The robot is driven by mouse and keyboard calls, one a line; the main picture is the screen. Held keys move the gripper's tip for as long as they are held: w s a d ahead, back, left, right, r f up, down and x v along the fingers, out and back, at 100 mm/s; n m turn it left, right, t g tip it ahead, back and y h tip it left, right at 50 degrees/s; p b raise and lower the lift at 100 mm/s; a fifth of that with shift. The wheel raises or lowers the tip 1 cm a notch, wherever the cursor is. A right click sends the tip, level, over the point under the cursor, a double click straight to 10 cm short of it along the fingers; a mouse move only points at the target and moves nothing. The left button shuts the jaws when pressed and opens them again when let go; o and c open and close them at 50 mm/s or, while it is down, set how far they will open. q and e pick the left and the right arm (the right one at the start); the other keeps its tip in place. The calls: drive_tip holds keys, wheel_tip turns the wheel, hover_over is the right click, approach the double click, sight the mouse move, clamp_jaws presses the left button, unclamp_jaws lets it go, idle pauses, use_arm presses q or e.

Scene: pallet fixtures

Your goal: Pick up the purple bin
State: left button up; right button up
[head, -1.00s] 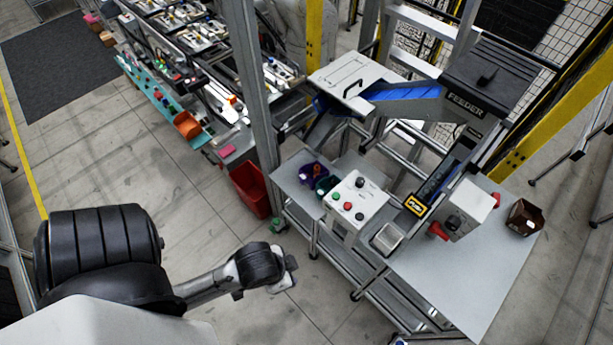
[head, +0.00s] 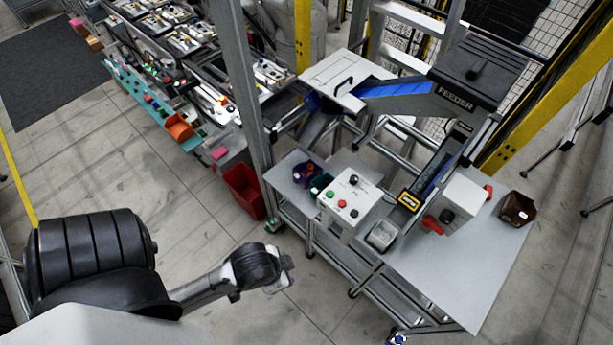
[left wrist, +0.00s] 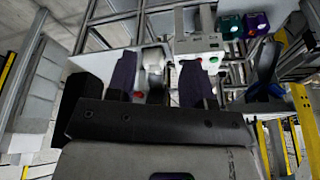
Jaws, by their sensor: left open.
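The purple bin (head: 307,174) stands on the left end of the grey worktable (head: 448,285), with small items in it. It also shows at the upper right of the left wrist view (left wrist: 257,23). A dark green bin (head: 321,184) is beside it. My left gripper (head: 286,272) is low in front of the table, apart from the purple bin; its fingers are hard to make out there. In the left wrist view my left gripper (left wrist: 158,82) has its two dark fingers spread with nothing held between them. My right gripper is out of view.
A white button box (head: 350,196) stands right of the bins, close to them. A grey upright post (head: 250,100) rises just left of the table. A red bin (head: 243,190) is left of the post. A grey tray (head: 382,235) and brown bin (head: 517,209) are farther right.

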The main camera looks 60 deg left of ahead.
use_arm(q)
drive_tip(key=c, duration=0.6)
drive_tip(key=shift+o, duration=0.2)
drive_tip(key=shift+f, duration=0.1)
